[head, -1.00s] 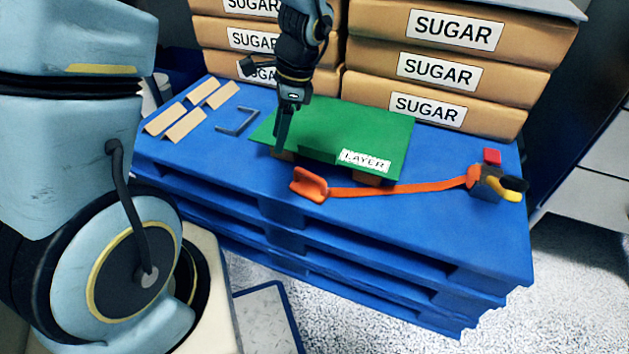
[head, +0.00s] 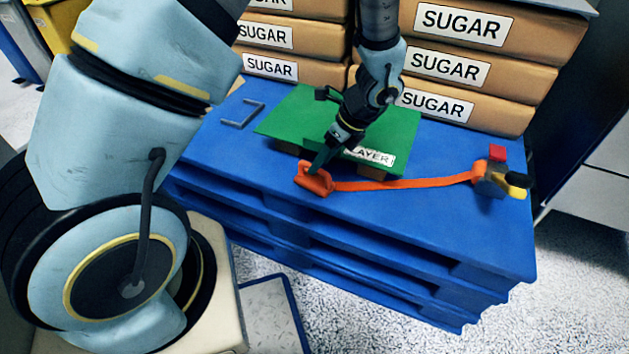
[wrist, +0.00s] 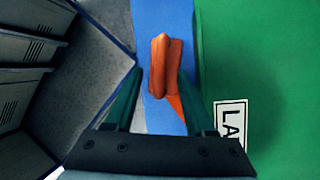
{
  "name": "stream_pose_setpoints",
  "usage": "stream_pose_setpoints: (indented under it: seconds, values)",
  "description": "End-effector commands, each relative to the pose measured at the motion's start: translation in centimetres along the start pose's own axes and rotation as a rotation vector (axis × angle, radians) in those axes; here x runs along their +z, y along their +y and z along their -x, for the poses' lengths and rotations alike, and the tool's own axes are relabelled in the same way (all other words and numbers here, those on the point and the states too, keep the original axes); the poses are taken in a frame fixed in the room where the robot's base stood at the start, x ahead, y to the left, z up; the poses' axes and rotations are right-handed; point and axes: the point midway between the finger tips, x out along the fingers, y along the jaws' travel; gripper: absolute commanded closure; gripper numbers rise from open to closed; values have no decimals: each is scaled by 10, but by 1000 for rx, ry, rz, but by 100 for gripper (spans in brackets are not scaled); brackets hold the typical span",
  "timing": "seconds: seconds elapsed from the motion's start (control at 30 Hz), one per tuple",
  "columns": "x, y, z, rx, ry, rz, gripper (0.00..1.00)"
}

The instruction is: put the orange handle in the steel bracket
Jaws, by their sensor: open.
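The orange handle (head: 313,181) lies on the blue pallet's near edge, at the end of an orange strap (head: 410,184). In the wrist view the handle (wrist: 165,62) stands ahead of and between my two fingertips. My gripper (head: 317,165) is open and points down at the handle from just above; I cannot tell whether a finger touches it. The steel bracket (head: 242,113), a thin grey U shape, lies on the pallet left of the green board and is empty.
The green board (head: 290,115) with a "LAYER" label sits raised on blocks beside the handle. Stacked sugar sacks (head: 445,65) stand behind. The strap runs right to a metal buckle (head: 490,183) with a yellow and black lever, near a red block (head: 497,153).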

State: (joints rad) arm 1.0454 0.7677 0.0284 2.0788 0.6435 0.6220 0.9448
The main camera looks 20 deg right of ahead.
Motion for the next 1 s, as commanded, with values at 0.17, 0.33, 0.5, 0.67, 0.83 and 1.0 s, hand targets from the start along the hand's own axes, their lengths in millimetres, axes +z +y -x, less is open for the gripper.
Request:
stream_pose_setpoints:
  seconds: [0.17, 0.33, 0.5, 0.67, 0.83, 1.0]
  values:
    - [0, 0, -29, 4, -1, 1, 45]
    - [0, 0, -37, 1, 0, 1, 45]
    - [0, 0, -36, 1, 0, 1, 45]
    - [0, 0, -36, 1, 0, 1, 62]
    - [0, 0, -36, 1, 0, 1, 82]
    - [0, 0, -36, 1, 0, 1, 100]
